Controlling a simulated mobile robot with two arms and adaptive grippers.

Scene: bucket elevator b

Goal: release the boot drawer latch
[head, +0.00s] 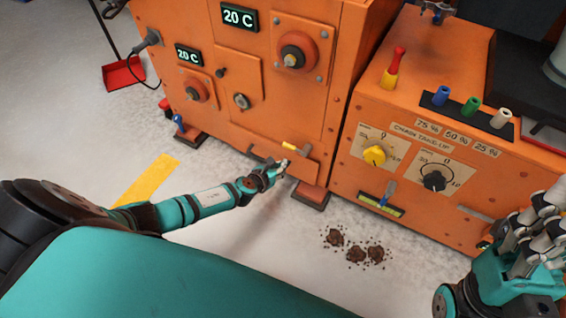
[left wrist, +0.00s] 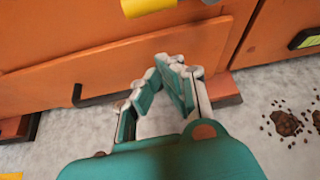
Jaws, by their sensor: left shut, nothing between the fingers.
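The boot drawer front is a low orange panel (head: 306,168) at the foot of the orange machine. A small yellow-handled latch (head: 290,146) sits just above it; a yellow piece also shows at the top edge of the left wrist view (left wrist: 150,6), partly cut off. My left gripper (head: 284,164) is shut and empty, just below the latch and in front of the drawer panel. In the left wrist view its fingertips (left wrist: 168,62) come together below the yellow piece, apart from it. My right gripper (head: 530,225) is at the right edge, away from the drawer; its finger opening is unclear.
A black handle (left wrist: 95,98) is on the machine left of my left fingers. A brown foot block (head: 311,194) stands below the drawer. Dark spilled clumps (head: 355,248) lie on the floor. A control cabinet (head: 420,130) with knobs stands right. The floor in front is mostly free.

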